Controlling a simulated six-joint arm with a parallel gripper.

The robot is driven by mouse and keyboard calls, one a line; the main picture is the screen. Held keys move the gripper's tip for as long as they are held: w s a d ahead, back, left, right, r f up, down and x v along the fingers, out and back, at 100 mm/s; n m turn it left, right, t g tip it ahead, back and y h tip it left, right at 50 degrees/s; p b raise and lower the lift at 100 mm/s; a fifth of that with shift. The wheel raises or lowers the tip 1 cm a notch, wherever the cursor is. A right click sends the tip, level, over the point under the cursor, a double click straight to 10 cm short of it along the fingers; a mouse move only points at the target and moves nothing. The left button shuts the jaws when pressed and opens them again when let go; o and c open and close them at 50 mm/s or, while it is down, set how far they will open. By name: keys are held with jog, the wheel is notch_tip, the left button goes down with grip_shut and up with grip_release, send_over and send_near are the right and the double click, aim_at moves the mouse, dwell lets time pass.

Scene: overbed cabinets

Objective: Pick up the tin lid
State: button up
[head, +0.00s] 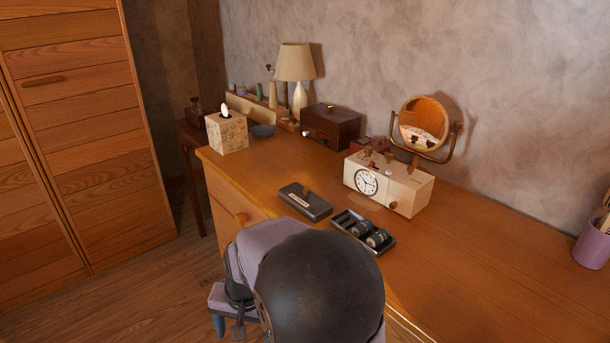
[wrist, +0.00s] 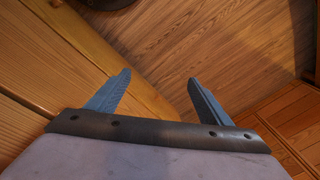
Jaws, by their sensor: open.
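In the head view only a bit of blue finger (head: 218,325) shows, low in front of the dresser, apart from the lid. My arm hides the rest. The lid is not in the wrist view.
A cream clock radio (head: 404,192) stands behind the tin, with a round mirror (head: 423,125) behind it. A tissue box (head: 227,133), a wooden box (head: 331,125) and a lamp (head: 295,65) stand at the back left. The dresser top (head: 260,176) left of the lid is clear.

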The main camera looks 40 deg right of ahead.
jog(key=w+d+r+m+t+p, duration=0.1)
jog(key=w+d+r+m+p, duration=0.5)
jog(key=r, duration=0.4)
jog(key=m+t+h+p, duration=0.2)
jog(key=m+p, duration=1)
jog(key=p, duration=0.1)
send_near(307, 194)
jog(key=a+f, duration=0.1)
jog(key=w+a+f, duration=0.1)
jog(key=f, duration=0.1)
jog(key=w+a+f, duration=0.1)
jog(key=a+f, duration=0.1)
jog(key=shift+w, duration=0.25)
jog(key=d+m, duration=0.1)
jog(key=m, duration=0.1)
jog(key=d+r+m+y, duration=0.1)
jog(key=m, duration=0.1)
jog(key=s+d+r+m+p, duration=0.1)
jog(key=d+m, duration=0.1)
jog(key=shift+r+m, duration=0.15)
jog(key=shift+m, duration=0.25)
jog(key=shift+s+d+r+m+y, duration=0.25)
jog(key=shift+d+m, duration=0.25)
jog(key=shift+m, duration=0.4)
jog(key=shift+p+x, duration=0.7)
jog(key=shift+x, duration=3)
jog(key=shift+d, duration=0.15)
